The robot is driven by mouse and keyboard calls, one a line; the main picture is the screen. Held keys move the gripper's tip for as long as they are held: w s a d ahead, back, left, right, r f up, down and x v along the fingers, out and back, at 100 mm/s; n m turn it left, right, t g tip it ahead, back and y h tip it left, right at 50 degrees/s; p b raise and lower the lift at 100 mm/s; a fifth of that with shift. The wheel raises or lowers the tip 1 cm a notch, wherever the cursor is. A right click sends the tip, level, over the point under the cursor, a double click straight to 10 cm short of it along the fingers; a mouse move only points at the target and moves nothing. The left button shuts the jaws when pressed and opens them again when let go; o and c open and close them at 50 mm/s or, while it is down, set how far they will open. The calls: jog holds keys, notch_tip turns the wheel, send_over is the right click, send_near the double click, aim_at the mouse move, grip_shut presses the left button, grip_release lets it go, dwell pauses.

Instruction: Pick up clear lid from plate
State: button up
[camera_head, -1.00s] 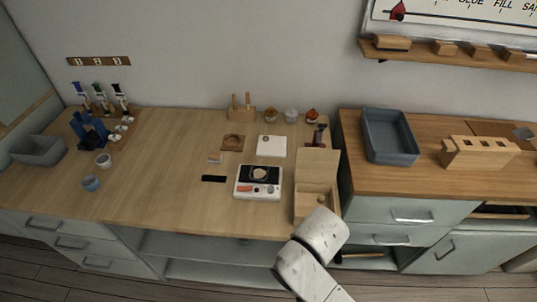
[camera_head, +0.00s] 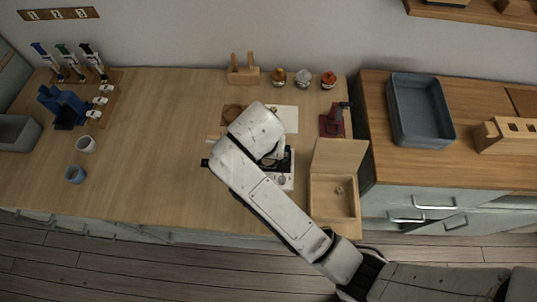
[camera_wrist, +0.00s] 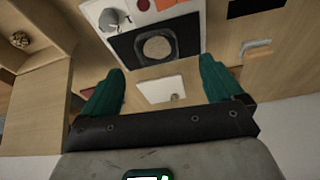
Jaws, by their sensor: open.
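A round, pale, see-through-looking disc (camera_wrist: 158,48), which looks like the clear lid, sits on a dark square plate (camera_wrist: 125,45) on top of a white device (camera_wrist: 140,14) in the wrist view. In the head view the white device (camera_head: 288,184) is partly covered by my arm, and the lid cannot be made out clearly. My gripper (camera_wrist: 160,78) has green fingers spread wide apart with nothing between them. It is above the table, and the lid lies beyond the fingertips in the wrist view.
A white square tile (camera_wrist: 163,88) with a small knob-like thing lies by the device. An open wooden box (camera_head: 333,196) stands to the right in the head view. A dark red stand (camera_head: 332,124) and several small jars are behind. The table's left middle is clear.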

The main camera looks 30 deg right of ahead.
aim_at(268, 162)
jog(key=shift+p+x, duration=0.45)
jog(key=shift+x, duration=2.3)
jog(key=shift+s+d, duration=0.15)
jog(key=c, duration=1.1)
jog(key=shift+r, duration=0.1)
